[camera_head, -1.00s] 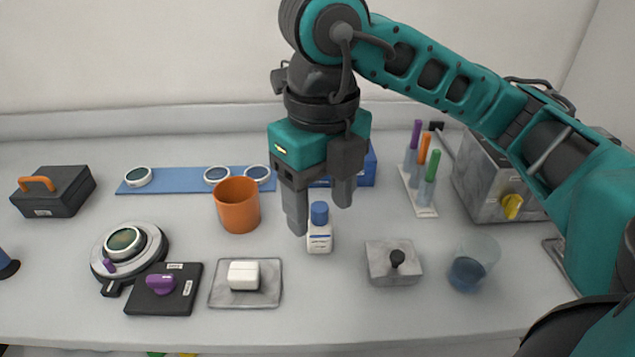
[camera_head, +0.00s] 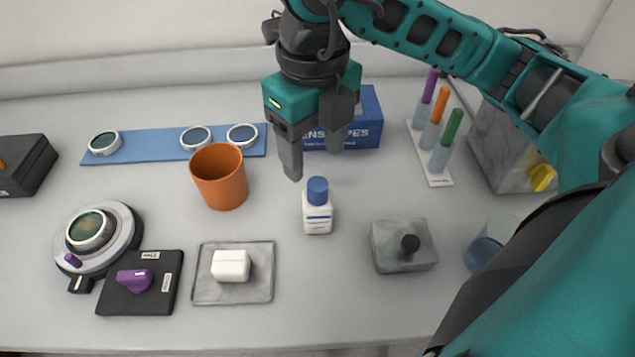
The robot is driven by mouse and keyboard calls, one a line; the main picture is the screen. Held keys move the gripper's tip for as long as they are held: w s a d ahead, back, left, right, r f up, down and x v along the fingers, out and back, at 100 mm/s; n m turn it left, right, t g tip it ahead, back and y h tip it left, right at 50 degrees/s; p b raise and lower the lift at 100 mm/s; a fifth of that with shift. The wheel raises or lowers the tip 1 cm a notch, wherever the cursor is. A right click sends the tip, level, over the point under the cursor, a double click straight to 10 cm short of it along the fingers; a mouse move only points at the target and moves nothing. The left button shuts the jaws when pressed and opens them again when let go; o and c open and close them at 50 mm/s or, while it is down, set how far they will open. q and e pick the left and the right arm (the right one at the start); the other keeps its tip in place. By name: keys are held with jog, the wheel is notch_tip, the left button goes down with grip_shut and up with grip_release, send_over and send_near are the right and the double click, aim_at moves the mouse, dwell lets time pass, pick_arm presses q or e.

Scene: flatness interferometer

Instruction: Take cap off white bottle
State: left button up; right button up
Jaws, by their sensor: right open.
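The white bottle (camera_head: 318,219) stands upright on the table near the middle of the view. Its blue cap (camera_head: 317,190) is on top of it. My right gripper (camera_head: 314,163) is open and empty, with its fingers pointing down. In the picture its fingertips are above the cap and apart from it; the cap is not between the fingers. My left gripper does not show.
An orange cup (camera_head: 220,180) stands left of the bottle. A grey block with a black knob (camera_head: 402,247) is at its right. A blue box (camera_head: 365,124) is behind the gripper. A clear plate with a white block (camera_head: 232,264) lies front left.

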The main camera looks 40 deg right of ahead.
aim_at(317, 183)
jog(key=f, duration=0.7)
jog(key=shift+w+d+f+b, duration=0.1)
jog(key=shift+d+f+b, duration=0.05)
jog(key=shift+d+b, duration=0.15)
jog(key=c, duration=1.1)
